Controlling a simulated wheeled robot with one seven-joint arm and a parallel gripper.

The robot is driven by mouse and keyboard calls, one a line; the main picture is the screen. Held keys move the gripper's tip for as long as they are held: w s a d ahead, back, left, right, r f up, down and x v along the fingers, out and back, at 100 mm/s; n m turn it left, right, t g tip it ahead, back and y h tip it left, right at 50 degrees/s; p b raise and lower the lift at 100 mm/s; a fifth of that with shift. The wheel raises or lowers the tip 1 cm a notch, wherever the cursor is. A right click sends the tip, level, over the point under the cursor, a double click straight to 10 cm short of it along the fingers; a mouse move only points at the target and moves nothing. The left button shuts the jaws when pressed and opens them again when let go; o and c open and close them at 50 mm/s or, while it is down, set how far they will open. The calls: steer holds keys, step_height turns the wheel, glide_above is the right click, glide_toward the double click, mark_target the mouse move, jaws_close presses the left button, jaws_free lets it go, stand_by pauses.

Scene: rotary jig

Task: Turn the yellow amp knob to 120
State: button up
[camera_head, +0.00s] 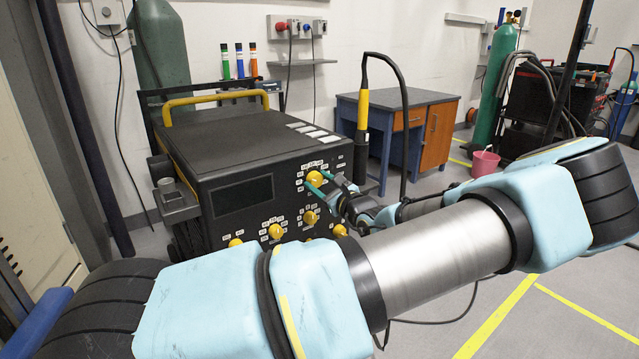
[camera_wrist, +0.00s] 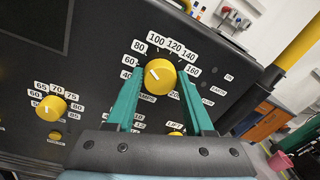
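The yellow amp knob (camera_wrist: 160,77) is on the dark front panel of the machine. It also shows in the head view (camera_head: 315,177). A ring of number labels runs around it, from 40 at the left over 100 and 120 at the top to 160 at the right. A short white mark on the knob points to the upper left, roughly toward 60 to 80. My gripper (camera_wrist: 160,72) has its two green fingers on either side of the knob, with a visible gap on both sides. In the head view, my gripper (camera_head: 326,184) is right at the panel. Finger depth is unclear.
Another yellow knob (camera_wrist: 50,108), with labels around 70, is at the left of the panel. More yellow knobs, such as one (camera_head: 276,231) at lower left, sit below the amp knob. A dark display (camera_head: 243,196) is beside them. A yellow-topped torch (camera_head: 363,110) stands at the machine's right.

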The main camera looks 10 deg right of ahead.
jaws_close()
steer(key=shift+r+m+p, duration=0.15)
steer(key=shift+m+p, duration=0.15)
steer(key=shift+p, duration=0.1)
steer(key=shift+r+m+p, duration=0.15)
steer(key=shift+m+p, duration=0.65)
steer(key=shift+p, duration=0.35)
steer(key=m+p, duration=0.2)
steer(key=p, duration=0.1)
steer(key=shift+m, duration=0.3)
steer(key=m+p, duration=0.3)
steer(key=m, duration=0.1)
steer(key=shift+w+d+g, duration=0.1)
steer(key=shift+d+g, duration=0.05)
steer(key=shift+g, duration=0.15)
steer(key=shift+f+m+p, duration=0.2)
steer(key=shift+m+p, duration=0.45)
steer(key=shift+m, duration=0.65)
